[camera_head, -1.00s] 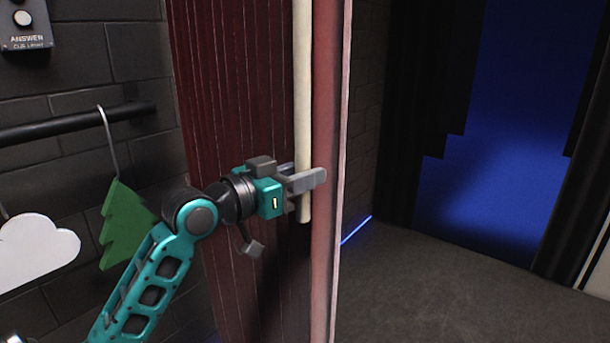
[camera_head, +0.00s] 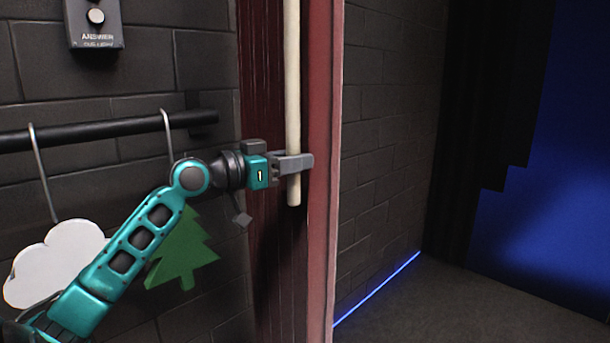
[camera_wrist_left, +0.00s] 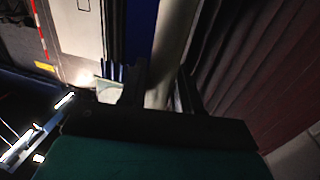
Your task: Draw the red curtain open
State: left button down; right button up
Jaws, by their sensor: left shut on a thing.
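The red curtain (camera_head: 264,290) hangs in folds in the middle of the head view, with a lighter red leading edge (camera_head: 322,230). A pale cream rod (camera_head: 293,80) hangs upright along that edge. My left gripper (camera_head: 300,164) is shut on the rod near its lower end. In the left wrist view the rod (camera_wrist_left: 172,45) runs up between the dark fingers (camera_wrist_left: 160,92), and the curtain folds (camera_wrist_left: 260,70) show at right. My right gripper is not in view.
A dark brick wall (camera_head: 60,180) carries a black rail (camera_head: 90,133) with a hanging white cloud (camera_head: 55,262) and green tree (camera_head: 182,255). An answer box (camera_head: 95,22) is above. Right of the curtain is open grey floor (camera_head: 450,310) with a blue light strip (camera_head: 380,287).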

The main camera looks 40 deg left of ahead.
pick_arm(q)
jog(key=shift+a+r, duration=0.1)
jog(key=shift+a, duration=0.65)
jog(key=c, duration=0.9)
grip_release()
jog(key=shift+a, duration=0.15)
jog(key=shift+c, duration=0.2)
jog(key=b+v, duration=0.2)
jog(key=v, duration=1.1)
jog(key=shift+w, duration=0.1)
